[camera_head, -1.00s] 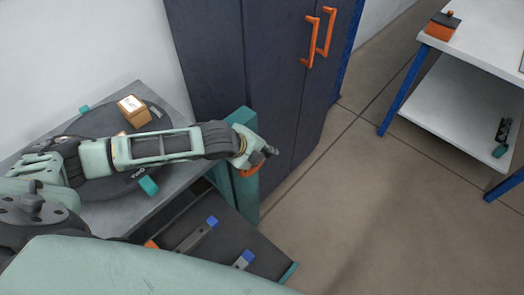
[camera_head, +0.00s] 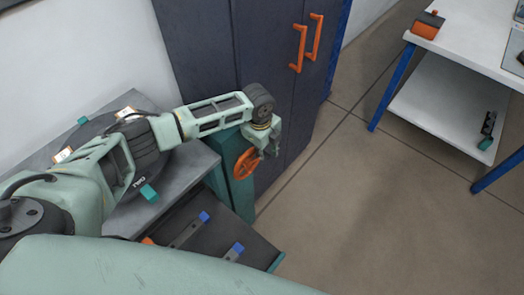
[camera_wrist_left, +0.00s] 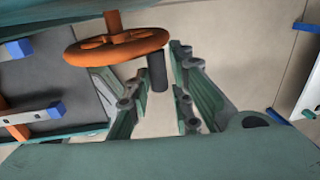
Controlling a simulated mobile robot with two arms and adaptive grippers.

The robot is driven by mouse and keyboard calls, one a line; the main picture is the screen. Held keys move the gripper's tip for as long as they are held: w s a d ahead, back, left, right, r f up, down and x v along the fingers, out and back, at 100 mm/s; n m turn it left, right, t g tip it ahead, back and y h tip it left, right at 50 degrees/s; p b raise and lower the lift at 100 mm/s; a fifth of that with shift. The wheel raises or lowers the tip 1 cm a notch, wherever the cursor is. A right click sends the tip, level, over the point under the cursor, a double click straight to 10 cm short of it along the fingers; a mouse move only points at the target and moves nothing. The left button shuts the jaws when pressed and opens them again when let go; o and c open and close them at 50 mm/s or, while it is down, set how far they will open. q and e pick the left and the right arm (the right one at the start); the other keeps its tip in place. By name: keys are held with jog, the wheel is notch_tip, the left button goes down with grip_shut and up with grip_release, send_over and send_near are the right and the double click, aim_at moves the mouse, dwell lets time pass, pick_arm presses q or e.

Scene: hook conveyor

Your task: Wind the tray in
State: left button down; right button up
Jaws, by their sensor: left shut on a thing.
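An orange handwheel (camera_head: 246,164) stands on the side of a teal post (camera_head: 239,193). It also shows in the left wrist view (camera_wrist_left: 116,47), with a dark upright crank handle (camera_wrist_left: 157,72) at its rim. My left gripper (camera_head: 267,151) is at the wheel's right side, its fingers shut on the crank handle; the fingers partly hide the wheel's edge in the head view. The dark tray (camera_head: 226,236) sticks out below the grey table, left of the post, with blue-tipped metal pieces on it. My right gripper is out of view.
A dark cabinet (camera_head: 265,60) with orange handles stands just behind the post. A round black plate (camera_head: 165,185) with small boxes lies on the grey table (camera_head: 200,160), under my left arm. A white shelf table (camera_head: 470,50) stands at the right. The floor between is clear.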

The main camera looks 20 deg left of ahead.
pick_arm(q)
jog(key=shift+s+f+g, duration=0.15)
jog(key=shift+f+g, duration=0.35)
jog(key=c, duration=1.7)
grip_release()
jog(key=shift+r, duration=0.1)
jog(key=shift+a, duration=0.1)
jog(key=shift+r, duration=0.15)
jog(key=shift+r, duration=0.1)
notch_tip(320, 180, up, 12)
jog(key=shift+s+f, duration=0.1)
jog(key=shift+c, duration=0.2)
